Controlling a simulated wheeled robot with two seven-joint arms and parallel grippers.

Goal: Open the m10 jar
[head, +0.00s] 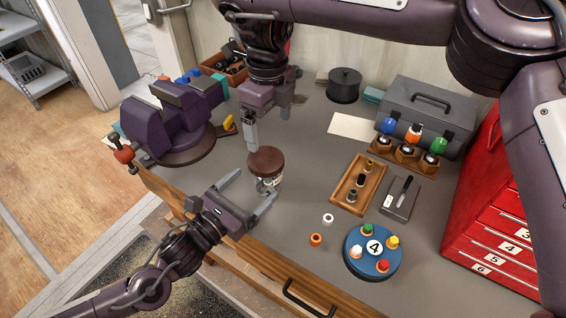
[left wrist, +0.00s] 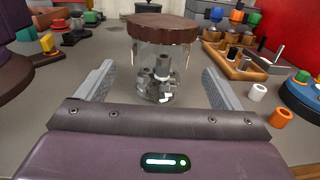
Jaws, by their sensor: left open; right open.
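The jar stands upright on the grey bench top, with a brown lid (head: 266,161) on it. In the left wrist view its clear glass body (left wrist: 150,58) shows grey metal nuts inside, under the brown lid (left wrist: 158,24). A pale label shows partly on its side in the head view; I cannot read it. My left gripper (head: 257,182) is open, low in front of the jar, its fingers pointing at the glass body. In the left wrist view its fingers (left wrist: 159,70) flank the jar with gaps on both sides. My right gripper (head: 268,133) is open, pointing down just behind and above the lid.
A purple vise (head: 180,115) stands left of the jar. To the right are a wooden tray (head: 344,200), a blue round stand (head: 360,262) marked 4, a white ring (head: 328,219) and an orange ring (head: 316,240). A red drawer cabinet (head: 480,205) stands far right.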

